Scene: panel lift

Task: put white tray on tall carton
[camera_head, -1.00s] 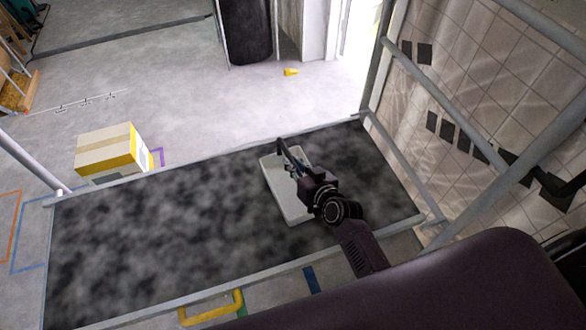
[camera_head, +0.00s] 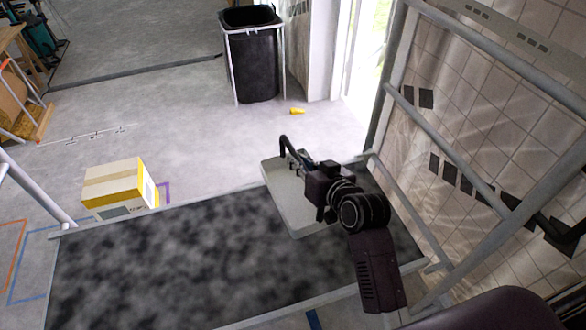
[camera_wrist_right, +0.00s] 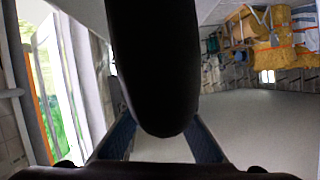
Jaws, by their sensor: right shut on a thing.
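The white tray (camera_head: 290,205) is a shallow rectangle with a raised rim, over the right part of the dark mottled table in the head view. It looks lifted off the table, and its far edge overlaps the table's back edge. My right gripper (camera_head: 308,165) is shut on the tray at its right side and hides part of it. In the right wrist view a dark rounded shape fills the middle between the fingers (camera_wrist_right: 160,140). A carton (camera_head: 118,188) with a beige taped top and yellow edges stands beyond the table at left. My left gripper is out of view.
The table (camera_head: 170,255) is otherwise bare. A metal frame (camera_head: 450,150) and tiled wall stand close at the right. A black bin (camera_head: 254,65) and a small yellow object (camera_head: 297,111) are on the far floor. Open floor lies between the carton and bin.

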